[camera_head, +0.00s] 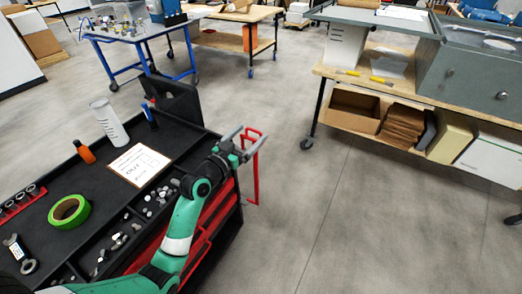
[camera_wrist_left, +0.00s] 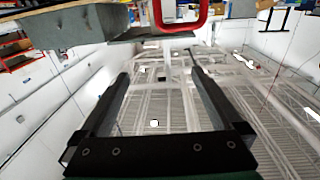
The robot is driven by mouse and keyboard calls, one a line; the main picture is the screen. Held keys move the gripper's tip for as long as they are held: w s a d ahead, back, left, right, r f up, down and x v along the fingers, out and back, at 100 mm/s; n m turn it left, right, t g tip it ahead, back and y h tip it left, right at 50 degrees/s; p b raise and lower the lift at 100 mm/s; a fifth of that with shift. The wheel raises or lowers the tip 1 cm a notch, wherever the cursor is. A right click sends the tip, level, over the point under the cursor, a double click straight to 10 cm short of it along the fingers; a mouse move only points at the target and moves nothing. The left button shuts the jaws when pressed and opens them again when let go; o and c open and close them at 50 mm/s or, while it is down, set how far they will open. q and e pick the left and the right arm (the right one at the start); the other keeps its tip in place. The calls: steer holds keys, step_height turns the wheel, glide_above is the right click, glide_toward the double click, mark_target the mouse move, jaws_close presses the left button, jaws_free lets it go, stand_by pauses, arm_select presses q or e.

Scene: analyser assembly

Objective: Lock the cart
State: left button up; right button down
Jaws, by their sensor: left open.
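The black cart (camera_head: 96,197) with red drawers (camera_head: 212,210) stands at the left in the head view. A red bar-like handle (camera_head: 255,172) stands upright at its right side. My left gripper (camera_head: 246,135) is open and empty beside the top of this handle. In the left wrist view, the open fingers (camera_wrist_left: 158,68) point up the picture, and a red loop (camera_wrist_left: 181,27) shows beyond their tips, not between them. I cannot tell whether the gripper touches the handle. My right gripper is not in view.
On the cart are green tape (camera_head: 58,211), an orange bottle (camera_head: 84,153), a white cylinder (camera_head: 107,122), a paper sign (camera_head: 138,164) and small parts. A wooden workbench (camera_head: 338,78) stands at the right, a blue-framed table (camera_head: 120,62) at the back. The floor between is clear.

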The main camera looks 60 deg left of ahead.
arm_select(q)
steer(key=y+b, duration=0.1)
steer(key=b, duration=0.1)
glide_toward(254, 130)
steer(key=w, duration=0.1)
steer(key=shift+n+g, duration=0.3)
steer(key=shift+n, duration=0.1)
steer(key=b+x, duration=0.2)
steer(key=x, duration=0.4)
steer(key=b+x, duration=0.2)
steer(key=x, duration=0.4)
steer(key=shift+s+a+f, duration=0.15)
steer(key=shift+s+a, duration=0.1)
steer(key=shift+a, duration=0.15)
steer(key=shift+w+a+b, duration=0.1)
steer(key=shift+w+b, duration=0.15)
steer(key=shift+b, duration=0.05)
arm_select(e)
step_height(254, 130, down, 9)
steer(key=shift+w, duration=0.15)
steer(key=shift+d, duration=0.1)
arm_select(q)
jaws_close()
